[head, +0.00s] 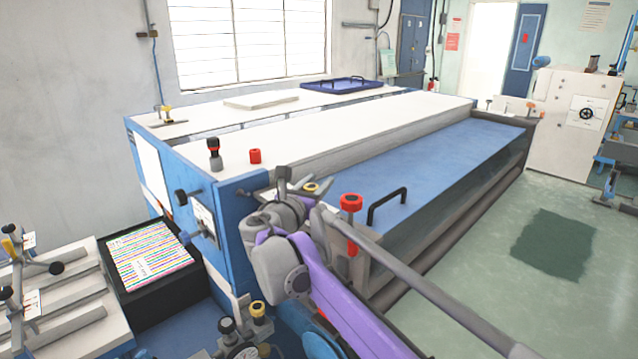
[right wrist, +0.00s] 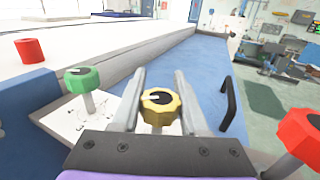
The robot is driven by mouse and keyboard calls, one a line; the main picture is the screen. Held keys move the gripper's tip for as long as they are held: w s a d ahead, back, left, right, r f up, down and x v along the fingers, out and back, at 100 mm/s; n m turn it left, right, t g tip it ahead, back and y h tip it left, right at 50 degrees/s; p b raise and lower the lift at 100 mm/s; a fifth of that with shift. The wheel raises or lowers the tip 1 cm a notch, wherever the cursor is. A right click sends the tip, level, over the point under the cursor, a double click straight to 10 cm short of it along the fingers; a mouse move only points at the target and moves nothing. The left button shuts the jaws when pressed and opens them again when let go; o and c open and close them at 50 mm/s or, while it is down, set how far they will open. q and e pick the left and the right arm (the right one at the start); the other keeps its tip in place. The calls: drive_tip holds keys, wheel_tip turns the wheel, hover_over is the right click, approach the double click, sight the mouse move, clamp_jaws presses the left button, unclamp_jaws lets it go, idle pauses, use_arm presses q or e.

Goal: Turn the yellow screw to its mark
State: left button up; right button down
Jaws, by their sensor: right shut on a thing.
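The yellow screw (right wrist: 160,106) has a ribbed yellow head with a dark top and a white pointer line towards the left. In the right wrist view it sits between the two grey fingers of my right gripper (right wrist: 160,84), which is shut on it. In the head view a bit of its yellow head (head: 311,188) shows beside my right gripper (head: 300,185) at the near corner of the blue bed. Any mark around the yellow screw is hidden by the fingers and gripper body. My left gripper is not in view.
A green knob (right wrist: 82,80) stands on a white marked plate (right wrist: 62,120) to the left. A red knob (right wrist: 305,135) is close on the right; it also shows in the head view (head: 351,203). A black handle (head: 387,207) rises from the blue bed (head: 440,160).

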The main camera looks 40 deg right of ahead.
drive_tip(key=shift+a+n+t+y, duration=0.1)
drive_tip(key=shift+n+t+y, duration=0.6)
drive_tip(key=shift+t, duration=0.4)
drive_tip(key=shift+w+a+r+n+t+y+p, duration=0.15)
drive_tip(key=shift+w+n+t+y+p, duration=0.1)
drive_tip(key=shift+n+t+y+p, duration=0.45)
drive_tip(key=n+t+y+p, duration=0.3)
drive_tip(key=shift+w+a+r+p, duration=0.15)
drive_tip(key=shift+w+a+p, duration=0.15)
drive_tip(key=shift+w, duration=0.05)
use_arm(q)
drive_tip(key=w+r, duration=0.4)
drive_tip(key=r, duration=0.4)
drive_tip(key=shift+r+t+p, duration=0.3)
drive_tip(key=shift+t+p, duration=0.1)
use_arm(e)
drive_tip(key=shift+a+f+n+t+y, duration=0.1)
drive_tip(key=shift+f+n+t+y, duration=0.2)
drive_tip(key=shift+y, duration=0.2)
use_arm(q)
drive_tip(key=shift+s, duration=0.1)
use_arm(e)
drive_tip(key=shift+c, duration=2.1)
unclamp_jaws()
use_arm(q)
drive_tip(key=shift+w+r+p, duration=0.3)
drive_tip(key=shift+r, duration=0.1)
use_arm(e)
wheel_tip(320, 180, up, 10)
